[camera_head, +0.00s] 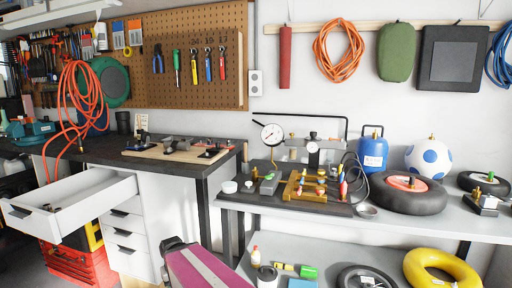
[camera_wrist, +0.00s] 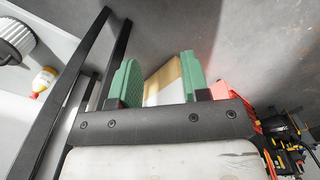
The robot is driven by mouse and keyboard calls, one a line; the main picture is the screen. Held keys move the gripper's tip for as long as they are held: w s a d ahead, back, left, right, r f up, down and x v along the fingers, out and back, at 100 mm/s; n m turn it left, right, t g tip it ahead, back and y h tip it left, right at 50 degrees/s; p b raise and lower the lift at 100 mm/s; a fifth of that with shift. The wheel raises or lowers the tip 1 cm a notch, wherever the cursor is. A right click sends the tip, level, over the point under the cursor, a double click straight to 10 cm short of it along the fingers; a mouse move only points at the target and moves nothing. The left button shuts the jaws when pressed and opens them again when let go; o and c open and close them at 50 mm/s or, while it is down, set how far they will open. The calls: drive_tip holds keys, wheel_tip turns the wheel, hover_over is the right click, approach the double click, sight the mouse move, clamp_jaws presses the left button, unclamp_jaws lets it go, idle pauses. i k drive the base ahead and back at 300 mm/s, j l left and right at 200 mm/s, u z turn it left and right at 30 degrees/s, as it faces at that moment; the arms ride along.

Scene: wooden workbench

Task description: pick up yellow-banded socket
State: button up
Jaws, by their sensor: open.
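I cannot make out a yellow-banded socket for certain in either view. Small dark items (camera_head: 50,208) lie in the open white drawer (camera_head: 88,203) at the left of the head view, too small to identify. My gripper (camera_wrist: 159,72) shows in the wrist view with its two green fingers wide apart. A tan and white block-like shape (camera_wrist: 165,82) shows between the fingers; I cannot tell how far beyond them it is. I see nothing gripped.
A dark workbench (camera_head: 90,146) with a wooden board stands at left. A grey bench (camera_head: 440,222) at right carries gauges, fittings and a black tyre (camera_head: 408,197). A yellow ring (camera_head: 440,270) lies on its lower shelf. A red tool chest (camera_head: 75,265) stands below the drawer.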

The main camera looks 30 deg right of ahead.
sight(47, 207)
drive_tip(key=i+j+z, duration=0.1)
drive_tip(key=j+z, duration=0.3)
drive_tip(key=i+j+z, duration=0.1)
drive_tip(key=j+z, duration=0.7)
drive_tip(key=l+u, duration=0.1)
drive_tip(key=u, duration=1.6)
